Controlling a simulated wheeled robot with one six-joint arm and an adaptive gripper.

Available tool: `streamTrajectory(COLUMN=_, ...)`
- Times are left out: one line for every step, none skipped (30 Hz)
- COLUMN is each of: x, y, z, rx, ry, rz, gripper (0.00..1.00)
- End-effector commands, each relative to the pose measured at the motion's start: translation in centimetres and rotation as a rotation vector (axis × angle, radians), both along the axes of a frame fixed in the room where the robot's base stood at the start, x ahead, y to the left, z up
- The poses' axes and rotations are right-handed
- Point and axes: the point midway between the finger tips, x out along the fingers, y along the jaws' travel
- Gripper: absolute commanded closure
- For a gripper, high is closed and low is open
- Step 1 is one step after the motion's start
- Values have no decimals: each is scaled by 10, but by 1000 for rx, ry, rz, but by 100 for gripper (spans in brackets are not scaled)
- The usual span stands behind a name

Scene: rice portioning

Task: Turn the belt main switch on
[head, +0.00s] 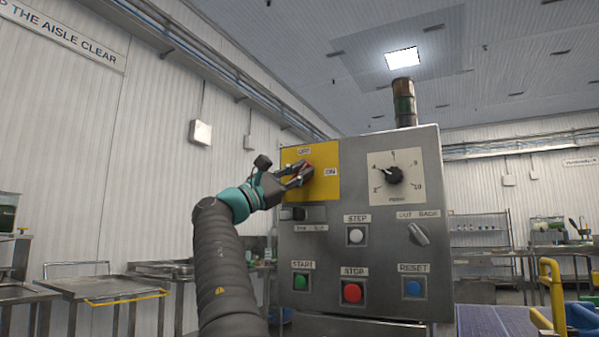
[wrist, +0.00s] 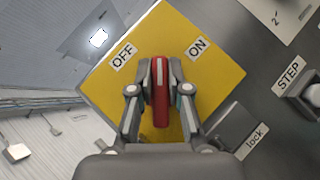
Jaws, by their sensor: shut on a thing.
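The belt main switch is a red rotary handle (wrist: 160,92) on a yellow plate (wrist: 215,75) of the grey control panel (head: 350,215). In the wrist view its upper end points between the OFF label (wrist: 123,56) and the ON label (wrist: 197,48). A light stripe runs along the handle's upper part. My gripper (wrist: 161,80) is shut on the handle, one finger on each side. In the head view my gripper (head: 302,172) covers most of the handle; only a little red shows.
A black dial (head: 393,174), a STEP button (head: 355,236), green START (head: 301,282), red STOP (head: 352,292) and blue RESET (head: 413,289) buttons share the panel. A lock piece (wrist: 236,126) sits close beside the yellow plate. Steel tables (head: 90,287) stand at left.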

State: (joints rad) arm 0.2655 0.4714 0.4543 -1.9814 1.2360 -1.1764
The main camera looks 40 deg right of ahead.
Motion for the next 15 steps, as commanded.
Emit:
streamTrajectory(x=-1, y=0, z=0, rx=2, ry=-5, rz=-3, gripper=100)
streamTrajectory(x=-1, y=0, z=0, rx=2, ry=-5, rz=-2, gripper=100)
streamTrajectory(x=-2, y=0, z=0, rx=3, ry=-6, rz=-3, gripper=100)
streamTrajectory(x=-2, y=0, z=0, rx=2, ry=-7, rz=-2, gripper=100)
streamTrajectory(x=-2, y=0, z=0, rx=3, ry=-7, rz=-3, gripper=100)
streamTrajectory(x=-2, y=0, z=0, rx=3, ry=-7, rz=-3, gripper=100)
streamTrajectory(x=-2, y=0, z=0, rx=3, ry=-7, rz=-3, gripper=100)
streamTrajectory(x=-2, y=0, z=0, rx=2, ry=-7, rz=-4, gripper=100)
streamTrajectory(x=-2, y=0, z=0, rx=2, ry=-7, rz=-4, gripper=100)
streamTrajectory(x=-2, y=0, z=0, rx=2, ry=-7, rz=-4, gripper=100)
streamTrajectory(x=-2, y=0, z=0, rx=3, ry=-6, rz=-3, gripper=100)
streamTrajectory(x=-2, y=0, z=0, rx=3, ry=-7, rz=-4, gripper=100)
streamTrajectory(x=-2, y=0, z=0, rx=3, ry=-7, rz=-4, gripper=100)
streamTrajectory(x=-2, y=0, z=0, rx=3, ry=-7, rz=-4, gripper=79)
streamTrajectory(x=-2, y=0, z=0, rx=3, ry=-6, rz=-3, gripper=69)
